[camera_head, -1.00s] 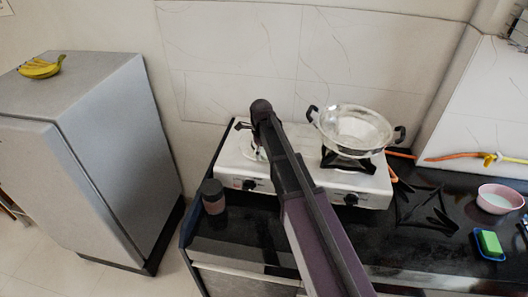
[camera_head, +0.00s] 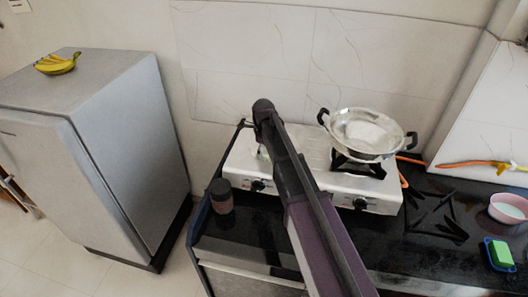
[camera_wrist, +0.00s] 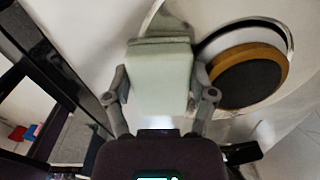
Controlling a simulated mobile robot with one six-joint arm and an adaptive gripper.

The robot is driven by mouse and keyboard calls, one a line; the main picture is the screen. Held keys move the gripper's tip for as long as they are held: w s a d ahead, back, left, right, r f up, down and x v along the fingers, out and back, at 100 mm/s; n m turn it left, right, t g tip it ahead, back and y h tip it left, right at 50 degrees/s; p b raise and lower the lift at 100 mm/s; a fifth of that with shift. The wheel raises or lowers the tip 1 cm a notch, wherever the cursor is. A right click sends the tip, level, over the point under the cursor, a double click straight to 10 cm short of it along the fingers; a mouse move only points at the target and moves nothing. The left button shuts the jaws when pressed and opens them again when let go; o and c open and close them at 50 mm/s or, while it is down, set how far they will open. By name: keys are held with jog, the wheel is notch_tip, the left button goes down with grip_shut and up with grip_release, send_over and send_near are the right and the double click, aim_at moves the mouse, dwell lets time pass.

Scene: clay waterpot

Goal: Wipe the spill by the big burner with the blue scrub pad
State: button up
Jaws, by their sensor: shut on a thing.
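My gripper (camera_wrist: 160,95) is shut on a pale grey-green block-shaped pad (camera_wrist: 160,78), which looks pale rather than blue in the wrist view. The pad is over the white stove top, left of a round burner (camera_wrist: 245,76) with a brass ring and dark centre. I cannot tell whether the pad touches the surface. In the head view my arm reaches over the left side of the white stove (camera_head: 310,158) and hides most of that burner and the pad. No spill can be made out clearly; the area under the pad is hidden.
A steel pan (camera_head: 365,132) stands on the right burner. A dark jar (camera_head: 221,196) stands at the stove's front left. Black grate pieces (camera_head: 440,215), a pink bowl (camera_head: 508,208) and a green sponge (camera_head: 502,254) on a blue tray lie right. An orange hose (camera_head: 465,163) runs behind.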

jog(key=shift+w+a+f, duration=0.15)
jog(key=shift+w+a, duration=0.25)
jog(key=shift+a, duration=1.05)
jog(key=shift+r+p, duration=0.45)
notch_tip(320, 180, up, 2)
jog(key=shift+p, duration=0.95)
jog(key=shift+r+p, duration=1.55)
jog(key=shift+r, duration=0.1)
